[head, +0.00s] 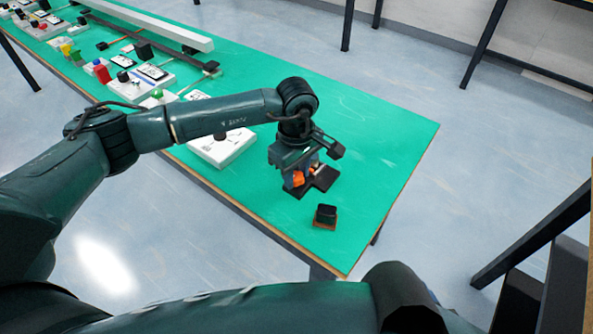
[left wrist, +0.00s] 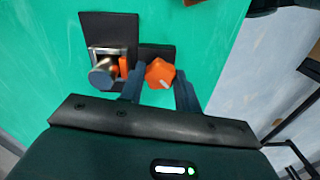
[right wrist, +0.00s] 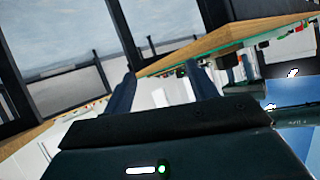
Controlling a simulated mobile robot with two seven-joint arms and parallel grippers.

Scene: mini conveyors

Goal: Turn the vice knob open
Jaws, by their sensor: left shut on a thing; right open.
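The vice knob (left wrist: 160,74) is orange and faceted, with a small white mark on one face. In the left wrist view it sits between the fingers of my left gripper (left wrist: 160,85), which is shut on it. The vice (left wrist: 108,28) has a black base and a metal cylinder with an orange part beside the knob. In the head view my left gripper (head: 300,176) hangs over the vice (head: 322,180) and hides part of it. My right gripper (right wrist: 158,82) is open and empty, away from the table top in its own wrist view.
The green table (head: 385,150) carries a small black block on a brown base (head: 325,216) near its front edge. A white box (head: 222,145) stands left of my gripper. Several small devices line the far left. The right part of the table is clear.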

